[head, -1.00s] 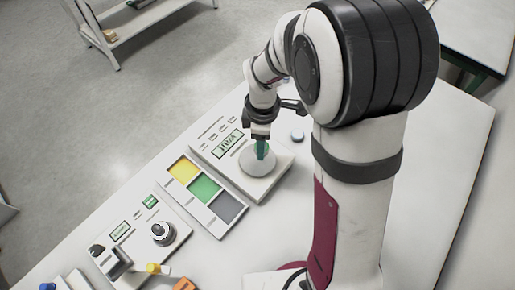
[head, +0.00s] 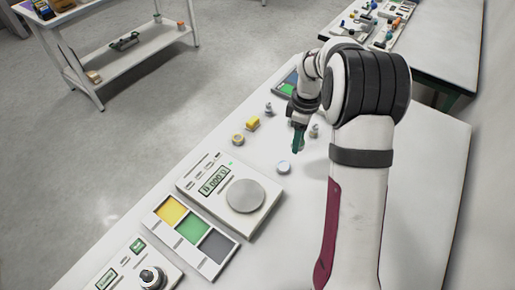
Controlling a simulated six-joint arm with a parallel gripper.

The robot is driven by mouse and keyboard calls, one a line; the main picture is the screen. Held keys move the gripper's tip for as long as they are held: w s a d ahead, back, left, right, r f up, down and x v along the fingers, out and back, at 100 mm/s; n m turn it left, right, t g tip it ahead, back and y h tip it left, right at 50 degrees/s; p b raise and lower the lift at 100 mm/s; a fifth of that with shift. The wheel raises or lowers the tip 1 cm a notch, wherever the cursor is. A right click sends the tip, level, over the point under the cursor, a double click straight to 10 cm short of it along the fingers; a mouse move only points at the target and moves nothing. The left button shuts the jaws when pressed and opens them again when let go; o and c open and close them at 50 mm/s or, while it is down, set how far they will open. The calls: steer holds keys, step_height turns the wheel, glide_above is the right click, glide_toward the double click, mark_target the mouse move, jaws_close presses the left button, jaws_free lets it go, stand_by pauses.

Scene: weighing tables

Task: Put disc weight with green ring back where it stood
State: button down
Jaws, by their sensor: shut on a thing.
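My gripper (head: 297,149) has teal fingers and hangs above the white table, right of and beyond the scale's pan. It is shut on the disc weight with green ring, which is too small and too covered by the fingers to make out clearly. The scale (head: 190,182) has an empty round grey pan (head: 245,196), and its display seems to read zero.
A pale disc with a bluish ring (head: 283,167) stands on the table just below my gripper. A yellow-ringed disc (head: 238,139), a yellow block (head: 253,123) and small metal weights (head: 268,108) stand nearby. A tray with yellow, green and grey fields (head: 160,235) lies before the scale.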

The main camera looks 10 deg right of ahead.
glide_above(258, 157)
step_height(258, 157, down, 7)
steer(key=shift+d+f, duration=0.1)
steer(key=shift+f, duration=2)
steer(key=shift+f, duration=0.2)
steer(key=shift+c, duration=1.8)
jaws_free()
